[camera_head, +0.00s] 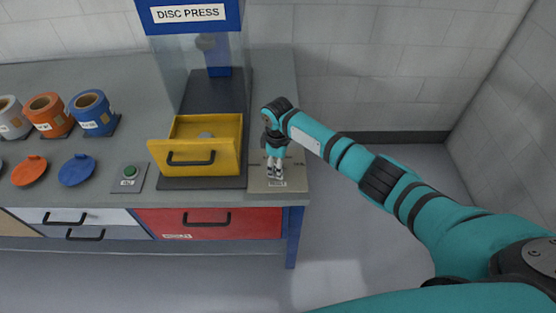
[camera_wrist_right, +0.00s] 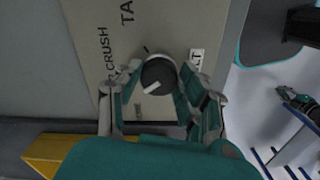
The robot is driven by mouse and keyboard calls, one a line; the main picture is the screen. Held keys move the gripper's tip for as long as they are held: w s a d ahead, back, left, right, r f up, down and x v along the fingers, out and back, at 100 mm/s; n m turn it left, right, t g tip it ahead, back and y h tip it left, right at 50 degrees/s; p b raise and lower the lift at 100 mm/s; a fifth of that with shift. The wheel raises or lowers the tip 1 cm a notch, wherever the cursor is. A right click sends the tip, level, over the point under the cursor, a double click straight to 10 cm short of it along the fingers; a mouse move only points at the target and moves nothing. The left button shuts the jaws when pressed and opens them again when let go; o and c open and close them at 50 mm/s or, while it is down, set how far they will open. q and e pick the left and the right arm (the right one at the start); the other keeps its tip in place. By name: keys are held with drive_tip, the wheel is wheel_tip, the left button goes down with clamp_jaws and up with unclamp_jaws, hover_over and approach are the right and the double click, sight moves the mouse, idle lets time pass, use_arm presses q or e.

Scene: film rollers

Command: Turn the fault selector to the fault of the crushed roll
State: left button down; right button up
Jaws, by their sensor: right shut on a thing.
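The fault selector is a dark round knob (camera_wrist_right: 158,77) with a white pointer line, on a beige panel (camera_wrist_right: 100,22). In the right wrist view the pointer slants to the lower left. The panel carries a CRUSH label (camera_wrist_right: 104,50), a partly cut-off label starting TA (camera_wrist_right: 127,12) and a white tag ending in LT (camera_wrist_right: 196,57). My right gripper (camera_wrist_right: 158,90) is shut on the knob, a finger on each side. In the head view my right gripper (camera_head: 274,172) points down onto the panel (camera_head: 264,183). A gripper-like shape (camera_wrist_right: 297,100), probably my left gripper, is small and unclear.
Left of the panel stand the disc press (camera_head: 190,14) with its yellow drawer (camera_head: 208,150) and a green button (camera_head: 130,171). Orange (camera_head: 48,114) and blue (camera_head: 93,113) rolls stand farther left, with discs before them. Floor right of the bench is clear.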

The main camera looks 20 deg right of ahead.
drive_tip(key=m+p, duration=0.1)
drive_tip(key=m, duration=0.1)
drive_tip(key=m+p, duration=0.2)
drive_tip(key=m, duration=0.1)
drive_tip(key=shift+a+r+m, duration=0.15)
drive_tip(key=shift+m, duration=0.15)
drive_tip(key=m+p, duration=0.2)
drive_tip(key=m, duration=0.2)
drive_tip(key=shift+m+p, duration=0.3)
drive_tip(key=shift+m, duration=0.1)
drive_tip(key=o, duration=1.2)
wheel_tip(320, 180, up, 12)
drive_tip(key=shift+f, duration=0.1)
drive_tip(key=shift+s+f, duration=0.1)
drive_tip(key=shift+f, duration=0.05)
